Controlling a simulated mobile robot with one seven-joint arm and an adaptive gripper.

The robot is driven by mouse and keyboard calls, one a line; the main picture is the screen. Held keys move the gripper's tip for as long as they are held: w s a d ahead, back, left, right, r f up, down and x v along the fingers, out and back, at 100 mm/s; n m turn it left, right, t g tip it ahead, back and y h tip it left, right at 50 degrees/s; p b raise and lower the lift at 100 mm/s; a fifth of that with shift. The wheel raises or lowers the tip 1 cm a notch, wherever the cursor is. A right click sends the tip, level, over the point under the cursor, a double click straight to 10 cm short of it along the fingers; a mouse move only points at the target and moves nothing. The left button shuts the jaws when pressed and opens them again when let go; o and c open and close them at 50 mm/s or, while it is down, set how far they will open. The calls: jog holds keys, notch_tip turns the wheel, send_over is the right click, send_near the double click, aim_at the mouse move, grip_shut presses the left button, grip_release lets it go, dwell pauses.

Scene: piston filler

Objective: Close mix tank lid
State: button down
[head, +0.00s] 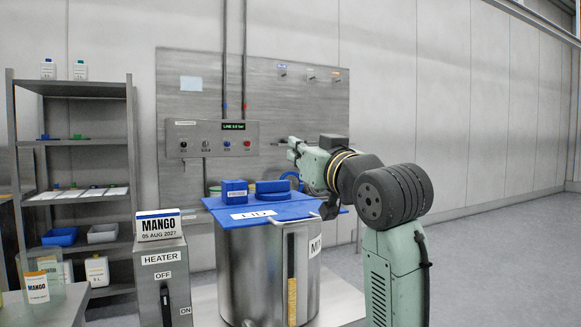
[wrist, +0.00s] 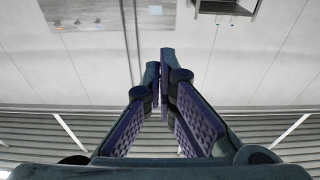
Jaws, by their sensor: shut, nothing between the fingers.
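The steel mix tank (head: 258,262) stands in the middle of the head view. Its blue lid (head: 292,212), with a white LID label, lies roughly level across the tank top. I cannot tell whether it sits flush all round. A blue box and a round blue part stand on the lid. My arm reaches in from the right, over the lid's right side. In the wrist view my gripper (wrist: 162,62) is shut and empty, its fingers pointing toward the wall. In the head view I cannot clearly make out the fingertips.
A control box (head: 208,139) hangs on the steel wall panel (head: 310,105) behind the tank. The heater box (head: 160,280) with a MANGO sign stands left of the tank. A shelf rack (head: 134,140) is at the far left. The floor at right is clear.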

aim_at(312, 223)
jog(key=shift+s+d+f+t+y+b, duration=0.35)
jog(key=shift+s+f+t+b, duration=0.45)
jog(key=shift+f+b, duration=1.15)
jog(key=shift+s+d+f+t+y+b, duration=0.4)
jog(key=shift+s+f+t+b, duration=0.35)
jog(key=shift+f+b, duration=1.25)
jog(key=shift+s+d+f+t+y+b, duration=0.2)
jog(key=shift+s+f+t+y+b, duration=0.4)
jog(key=shift+f+b, duration=1.35)
jog(key=shift+s+f, duration=0.2)
jog(key=shift+f, duration=0.2)
